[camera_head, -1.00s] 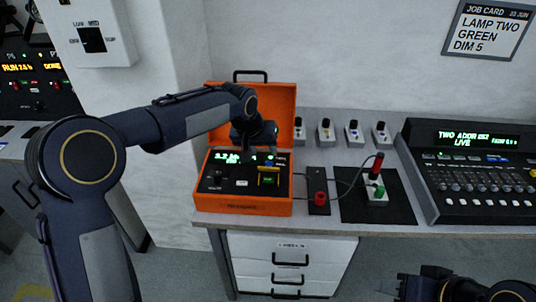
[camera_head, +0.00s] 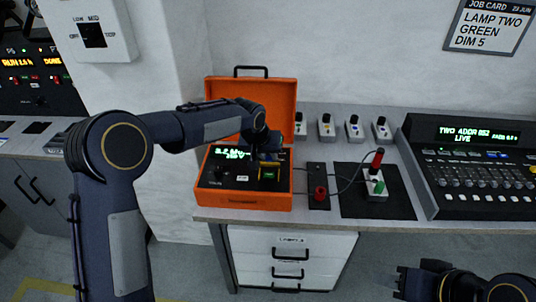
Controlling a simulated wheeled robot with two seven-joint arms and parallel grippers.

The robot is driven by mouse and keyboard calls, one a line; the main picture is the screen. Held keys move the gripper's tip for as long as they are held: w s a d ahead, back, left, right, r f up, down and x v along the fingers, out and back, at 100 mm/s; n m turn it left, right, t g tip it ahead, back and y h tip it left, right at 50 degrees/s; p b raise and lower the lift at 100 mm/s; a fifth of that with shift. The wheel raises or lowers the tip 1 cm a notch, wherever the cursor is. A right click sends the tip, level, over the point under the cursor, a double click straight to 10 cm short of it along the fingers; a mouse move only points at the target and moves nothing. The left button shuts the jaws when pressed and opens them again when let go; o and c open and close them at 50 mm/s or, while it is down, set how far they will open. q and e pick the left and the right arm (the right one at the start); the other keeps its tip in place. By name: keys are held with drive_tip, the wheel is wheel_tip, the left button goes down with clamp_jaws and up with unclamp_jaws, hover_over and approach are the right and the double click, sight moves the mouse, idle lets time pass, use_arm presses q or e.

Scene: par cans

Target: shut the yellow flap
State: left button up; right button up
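The yellow flap (camera_head: 270,164) is on the black panel of the open orange case (camera_head: 240,202). It shows as a narrow yellow strip, raised behind a lit green button (camera_head: 269,174) that is uncovered. My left gripper (camera_head: 266,155) points down right above and behind the flap and hides part of it. I cannot tell whether it touches the flap, or whether its fingers are open. My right gripper (camera_head: 401,283) is low at the right, in front of the desk and far from the case; its fingers are too dark to judge.
The case's raised orange lid (camera_head: 222,92) stands behind my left gripper. Right of the case are a red knob (camera_head: 320,192), a black mat (camera_head: 350,205) with a red-and-green plug block, and a lighting console (camera_head: 470,175). Several small grey boxes line the back.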

sight(267, 186)
use_arm(q)
clamp_jaws()
drive_tip(key=shift+f+b, duration=0.15)
drive_tip(key=shift+b, duration=0.3)
drive_tip(key=s+f+t+b, duration=0.1)
drive_tip(key=t+b, duration=0.2)
drive_tip(key=b, duration=1)
drive_tip(key=s+f+m+t+b, duration=0.1)
drive_tip(key=s+f+t+b, duration=0.1)
drive_tip(key=b, duration=1.2)
drive_tip(key=s+f+t+b, duration=0.1)
drive_tip(key=t+b, duration=0.4)
drive_tip(key=b, duration=0.8)
drive_tip(key=shift+s+f+h, duration=0.2)
drive_tip(key=shift+s+h, duration=0.1)
drive_tip(key=shift+s, duration=0.05)
drive_tip(key=shift+r+b, duration=0.15)
drive_tip(key=shift+b, duration=0.5)
drive_tip(key=o, duration=0.7)
unclamp_jaws()
